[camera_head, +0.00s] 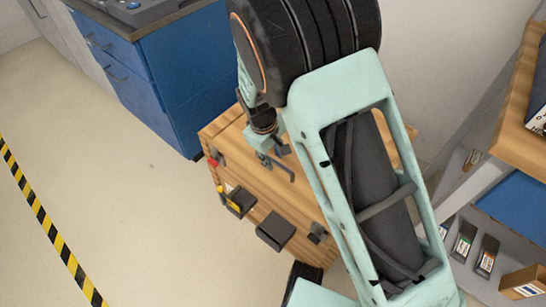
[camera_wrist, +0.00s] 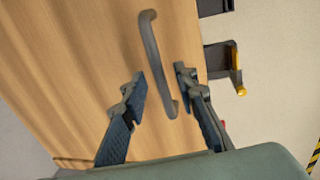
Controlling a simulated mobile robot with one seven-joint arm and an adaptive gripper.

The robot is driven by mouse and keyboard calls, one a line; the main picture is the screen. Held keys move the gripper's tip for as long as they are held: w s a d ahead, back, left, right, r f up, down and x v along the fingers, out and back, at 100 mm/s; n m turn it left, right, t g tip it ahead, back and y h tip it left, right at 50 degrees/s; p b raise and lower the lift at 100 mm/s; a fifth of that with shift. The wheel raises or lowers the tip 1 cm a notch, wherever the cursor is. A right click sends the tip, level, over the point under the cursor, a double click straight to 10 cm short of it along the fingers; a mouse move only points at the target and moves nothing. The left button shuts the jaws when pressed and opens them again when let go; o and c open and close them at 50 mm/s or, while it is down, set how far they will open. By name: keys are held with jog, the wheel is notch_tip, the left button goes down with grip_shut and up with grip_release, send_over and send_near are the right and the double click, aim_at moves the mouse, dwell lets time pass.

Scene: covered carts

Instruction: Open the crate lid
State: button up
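The wooden crate (camera_head: 233,150) stands on the floor, partly hidden behind my arm in the head view. Its flat wooden lid (camera_wrist: 75,70) fills much of the wrist view and appears closed. A grey bar handle (camera_wrist: 153,48) is fixed to the lid; it also shows in the head view (camera_head: 281,169). My gripper (camera_wrist: 158,78) is open, with its two fingers apart on either side of the lower part of the handle. No finger is seen to grip the handle. How far the fingertips are from the lid is hard to tell.
Dark boxes (camera_head: 275,230) and a yellow-handled item (camera_head: 231,197) are on the crate's side. A blue cabinet (camera_head: 170,75) stands behind left. A shelf unit (camera_head: 520,105) is at the right. The floor at left is clear up to a striped line (camera_head: 40,215).

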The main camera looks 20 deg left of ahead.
jog(key=shift+c, duration=0.5)
grip_shut()
